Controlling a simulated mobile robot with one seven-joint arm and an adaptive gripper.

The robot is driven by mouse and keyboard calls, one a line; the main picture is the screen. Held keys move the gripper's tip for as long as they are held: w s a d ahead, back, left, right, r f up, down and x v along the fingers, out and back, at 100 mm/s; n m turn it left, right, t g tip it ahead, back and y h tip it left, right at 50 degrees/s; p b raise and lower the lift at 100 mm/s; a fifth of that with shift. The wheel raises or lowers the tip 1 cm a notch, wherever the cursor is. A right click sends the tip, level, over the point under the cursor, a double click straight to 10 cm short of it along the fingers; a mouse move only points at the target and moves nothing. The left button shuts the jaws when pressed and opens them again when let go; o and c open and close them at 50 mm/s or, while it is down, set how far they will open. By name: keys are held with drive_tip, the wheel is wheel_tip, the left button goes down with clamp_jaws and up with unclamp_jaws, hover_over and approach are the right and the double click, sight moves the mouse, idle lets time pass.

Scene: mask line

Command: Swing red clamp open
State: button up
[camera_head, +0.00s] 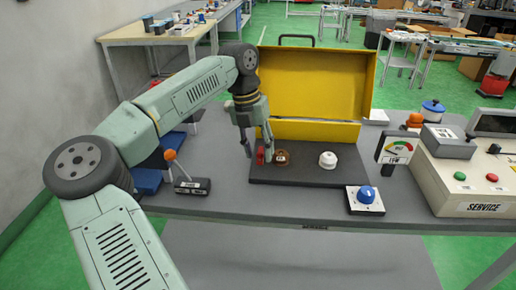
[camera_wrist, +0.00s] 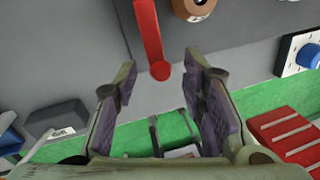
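The red clamp (camera_wrist: 149,38) shows in the wrist view as a red bar with a rounded end, at the top middle. In the head view the red clamp (camera_head: 261,156) is small, at the left end of the dark base plate (camera_head: 318,177). My gripper (camera_wrist: 158,98) is open, with nothing between its fingers. The clamp's rounded end lies just beyond the fingertips; I cannot tell whether they touch it. In the head view my gripper (camera_head: 257,157) points down beside the clamp, partly covering it.
A brown round part (camera_head: 281,158) and a white knob (camera_head: 328,160) sit on the plate. A yellow case (camera_head: 315,85) stands open behind. A blue button box (camera_head: 365,199) and the service panel (camera_head: 475,185) are to the right. An orange-tipped lever (camera_head: 180,170) is at the left.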

wheel_tip(320, 180, up, 12)
drive_tip(key=a, duration=0.2)
drive_tip(key=shift+w, duration=0.25)
drive_tip(key=shift+a+f, duration=0.1)
